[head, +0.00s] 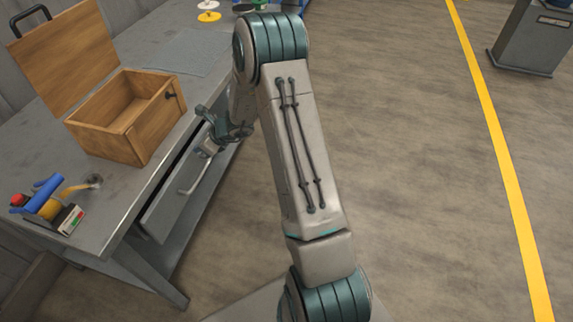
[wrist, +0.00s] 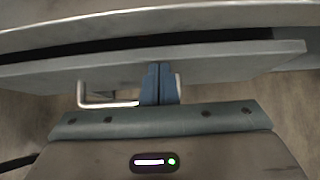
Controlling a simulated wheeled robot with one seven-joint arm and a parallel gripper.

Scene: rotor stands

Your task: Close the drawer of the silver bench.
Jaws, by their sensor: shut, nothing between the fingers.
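The silver bench (head: 122,190) stands at the left in the head view, with its grey top running away from me. Its drawer (head: 172,205) sticks out a little from under the top, with a dark gap above its front. A pale bar handle (head: 203,176) is on the drawer front. In the wrist view the drawer front (wrist: 225,62) spans the picture, and the handle (wrist: 95,101) shows left of the fingers. My gripper (wrist: 160,70) is shut and empty, its blue fingertips at the drawer front beside the handle. In the head view my gripper (head: 208,148) is partly hidden by its own wrist.
An open wooden box (head: 115,120) with a raised lid stands on the bench top. A blue-handled tool and small items (head: 50,205) lie near the front end. The floor (head: 420,180) right of my arm is clear, with a yellow line (head: 497,140) and a grey stand (head: 535,38) beyond.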

